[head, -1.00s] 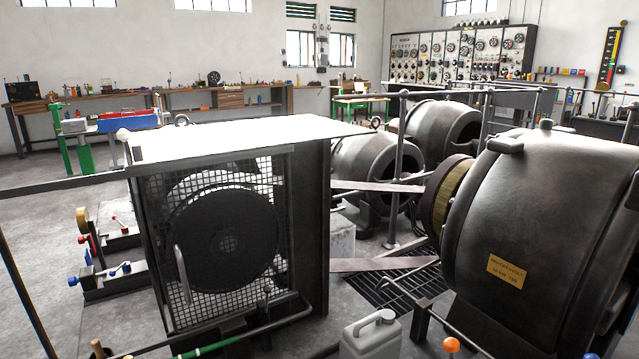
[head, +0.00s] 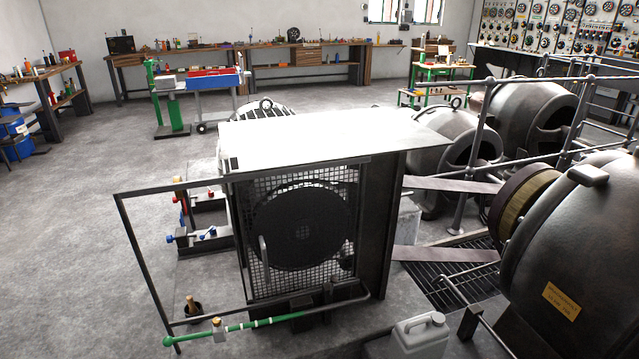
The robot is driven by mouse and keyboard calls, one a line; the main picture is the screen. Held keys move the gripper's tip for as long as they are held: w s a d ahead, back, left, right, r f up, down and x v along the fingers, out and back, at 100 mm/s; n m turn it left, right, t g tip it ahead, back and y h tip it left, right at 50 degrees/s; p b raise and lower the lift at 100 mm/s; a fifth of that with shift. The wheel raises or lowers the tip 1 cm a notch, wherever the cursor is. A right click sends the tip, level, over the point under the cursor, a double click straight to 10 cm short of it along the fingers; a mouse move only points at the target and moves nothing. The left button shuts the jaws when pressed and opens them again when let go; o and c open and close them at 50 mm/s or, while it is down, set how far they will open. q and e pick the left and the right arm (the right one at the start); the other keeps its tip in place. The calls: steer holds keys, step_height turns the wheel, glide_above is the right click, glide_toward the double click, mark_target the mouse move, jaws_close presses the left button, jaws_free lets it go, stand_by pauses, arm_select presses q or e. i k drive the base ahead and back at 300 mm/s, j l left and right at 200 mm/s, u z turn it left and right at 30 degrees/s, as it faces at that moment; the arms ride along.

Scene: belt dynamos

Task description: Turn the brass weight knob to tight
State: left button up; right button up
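A small brass-coloured piece (head: 217,323) sits on a pale block on the green-banded bar (head: 262,324), low in front of the mesh guard. I take it for the weight knob; it is too small to tell how tight it is. The bar runs from a green ball end at the left towards the foot of the guard. Neither of my grippers shows in the head view.
The mesh guard (head: 340,200) with a white top covers a dark wheel. A thin dark frame (head: 131,240) stands left of it. A grey canister (head: 420,338) and a large dynamo (head: 590,240) are at right.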

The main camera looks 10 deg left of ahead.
mark_target(217, 321)
steer(key=j+u, duration=0.1)
steer(key=u, duration=0.25)
steer(key=j+u, duration=0.15)
steer(key=u, duration=0.2)
steer(key=j+u, duration=0.1)
steer(key=u, duration=0.25)
